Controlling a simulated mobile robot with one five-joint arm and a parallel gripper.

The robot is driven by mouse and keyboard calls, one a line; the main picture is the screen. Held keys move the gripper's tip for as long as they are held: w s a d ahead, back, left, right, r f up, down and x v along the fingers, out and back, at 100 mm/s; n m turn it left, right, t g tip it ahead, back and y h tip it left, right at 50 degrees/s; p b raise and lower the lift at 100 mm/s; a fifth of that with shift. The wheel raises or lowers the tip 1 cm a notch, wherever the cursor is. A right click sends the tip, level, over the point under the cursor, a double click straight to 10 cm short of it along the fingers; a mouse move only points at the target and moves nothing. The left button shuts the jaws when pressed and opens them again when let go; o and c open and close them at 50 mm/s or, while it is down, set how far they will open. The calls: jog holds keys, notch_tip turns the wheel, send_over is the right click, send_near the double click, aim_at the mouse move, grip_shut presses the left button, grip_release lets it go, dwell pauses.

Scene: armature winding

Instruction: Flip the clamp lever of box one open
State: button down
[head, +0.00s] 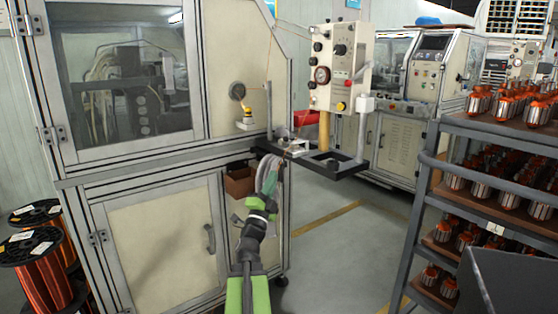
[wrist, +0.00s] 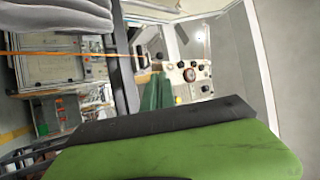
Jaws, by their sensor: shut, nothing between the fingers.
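I cannot make out a clamp lever for certain in either view, and no label marks a box one. A beige control box (head: 335,75) with a gauge and several knobs stands on a post right of the machine; a similar panel shows small in the wrist view (wrist: 190,72). My gripper (head: 269,168) is at the end of my green and dark arm, in front of the machine's lower right edge. It is shut and holds nothing. It shows just left of and below a dark bracket shelf (head: 325,162), overlapping its left end; contact cannot be told.
The winding machine (head: 145,205) with a window fills the left. A small brown box (head: 239,181) sits beside my gripper. A rack (head: 485,180) of orange armatures stands at right. Copper wire spools (head: 40,255) stand at far left. Floor (head: 335,240) between machine and rack is clear.

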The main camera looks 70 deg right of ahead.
jog(key=p, duration=0.6)
send_near(286, 141)
jog(key=x, duration=0.6)
jog(key=shift+w+d+r+p, duration=0.15)
jog(key=shift+w+d+p, duration=0.05)
jog(key=shift+d+p, duration=0.3)
jog(key=shift+a, duration=0.1)
